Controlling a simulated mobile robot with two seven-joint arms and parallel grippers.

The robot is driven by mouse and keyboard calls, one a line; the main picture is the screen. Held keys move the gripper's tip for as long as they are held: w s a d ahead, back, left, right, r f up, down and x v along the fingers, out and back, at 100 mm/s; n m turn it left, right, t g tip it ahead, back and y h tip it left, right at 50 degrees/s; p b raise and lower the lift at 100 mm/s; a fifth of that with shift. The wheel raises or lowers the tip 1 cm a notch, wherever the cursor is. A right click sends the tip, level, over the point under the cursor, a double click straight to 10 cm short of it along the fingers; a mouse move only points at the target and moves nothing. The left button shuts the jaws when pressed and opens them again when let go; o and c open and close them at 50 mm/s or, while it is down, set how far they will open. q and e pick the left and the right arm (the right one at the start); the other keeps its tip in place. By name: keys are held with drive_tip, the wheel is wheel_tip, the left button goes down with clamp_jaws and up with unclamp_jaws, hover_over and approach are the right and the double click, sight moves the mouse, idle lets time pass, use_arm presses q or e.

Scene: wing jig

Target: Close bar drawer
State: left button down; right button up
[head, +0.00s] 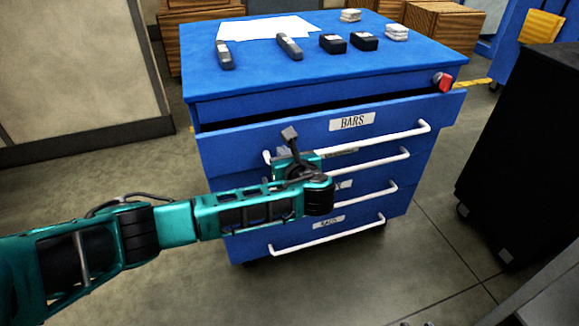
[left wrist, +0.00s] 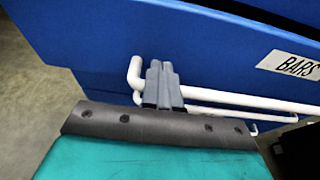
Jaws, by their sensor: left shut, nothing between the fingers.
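The bar drawer (head: 352,122), labelled BARS, is the top labelled drawer of a blue cabinet and stands partly open. A dark gap shows above its front. Its white handle (head: 400,135) runs along the front and also shows in the left wrist view (left wrist: 235,98). My left gripper (head: 289,137) is in front of the drawer near the handle's left end. In the left wrist view its grey fingers (left wrist: 160,75) are together and empty, overlapping the handle near its bent left end. I cannot tell whether they touch it. My right gripper is not in view.
The cabinet top (head: 270,68) holds papers, grey and black items and small pale blocks. A red knob (head: 442,82) sits at its right edge. Lower drawers with white handles (head: 330,236) look shut. A black cabinet (head: 525,150) stands right, with clear floor between.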

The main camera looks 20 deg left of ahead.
sight(277, 139)
use_arm(q)
drive_tip(key=shift+x, duration=1.05)
drive_tip(key=shift+w+a, duration=0.1)
drive_tip(key=shift+w, duration=0.1)
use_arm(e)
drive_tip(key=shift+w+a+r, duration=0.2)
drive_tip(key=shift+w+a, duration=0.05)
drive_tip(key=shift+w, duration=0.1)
use_arm(q)
drive_tip(key=w+a, duration=0.1)
drive_tip(key=w+a+p, duration=0.1)
drive_tip(key=w, duration=0.1)
drive_tip(key=shift+w+a, duration=0.25)
drive_tip(key=shift+a, duration=0.05)
drive_tip(key=shift+w+a+r, duration=0.15)
drive_tip(key=shift+w+a, duration=0.05)
drive_tip(key=shift+a, duration=0.05)
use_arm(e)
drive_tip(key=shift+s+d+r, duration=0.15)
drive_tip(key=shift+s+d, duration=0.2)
